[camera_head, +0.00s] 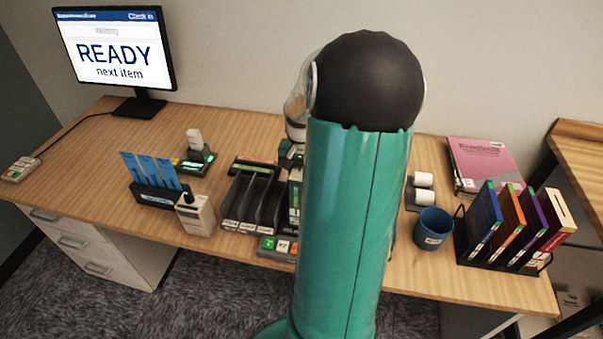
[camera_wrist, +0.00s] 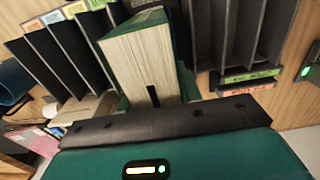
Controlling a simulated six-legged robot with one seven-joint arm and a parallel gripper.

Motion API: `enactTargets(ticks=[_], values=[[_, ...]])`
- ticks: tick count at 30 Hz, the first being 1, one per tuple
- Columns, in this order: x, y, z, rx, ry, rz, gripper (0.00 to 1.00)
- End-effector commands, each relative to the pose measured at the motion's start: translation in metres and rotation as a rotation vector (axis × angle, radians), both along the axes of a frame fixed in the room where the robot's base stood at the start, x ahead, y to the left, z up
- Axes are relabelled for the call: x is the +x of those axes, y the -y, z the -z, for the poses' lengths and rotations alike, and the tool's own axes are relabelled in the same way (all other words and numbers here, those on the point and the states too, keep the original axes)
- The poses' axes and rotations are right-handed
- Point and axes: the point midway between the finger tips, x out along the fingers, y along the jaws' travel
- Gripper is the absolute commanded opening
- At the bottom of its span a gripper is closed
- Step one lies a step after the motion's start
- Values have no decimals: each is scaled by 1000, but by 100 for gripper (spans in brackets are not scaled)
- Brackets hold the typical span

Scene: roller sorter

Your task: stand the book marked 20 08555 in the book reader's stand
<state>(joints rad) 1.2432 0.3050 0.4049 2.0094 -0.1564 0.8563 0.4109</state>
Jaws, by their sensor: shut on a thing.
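In the wrist view, my gripper (camera_wrist: 155,93) is shut on a thick book (camera_wrist: 140,52) with a green cover and its cream page block towards the camera. A teal finger shows on each side of it. In the head view, my teal arm hides most of the gripper; a green and white strip of a book (camera_head: 295,193) shows beside the black slotted rack (camera_head: 240,195). I cannot make out which piece is the reader's stand.
A device with a green light (camera_head: 197,158) stands left of the rack, near a blue card holder (camera_head: 155,195) and a beige box (camera_head: 196,215). At right are a blue mug (camera_head: 433,228), a pink booklet (camera_head: 482,160) and several books in a wire stand (camera_head: 459,240). A monitor (camera_head: 115,48) reads READY.

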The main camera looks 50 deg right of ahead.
Motion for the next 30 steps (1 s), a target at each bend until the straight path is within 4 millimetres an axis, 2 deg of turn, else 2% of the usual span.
enactTargets(ticks=[2,3,6,14,19,23,30], values=[[0,0,1,-1,0,0,0],[0,0,1,-1,0,0,40],[0,0,1,-1,0,0,60],[0,0,2,1,0,0,60],[0,1,-9,-3,1,1,60],[0,1,-31,-6,2,1,60],[1,0,-84,-5,3,-1,60]])
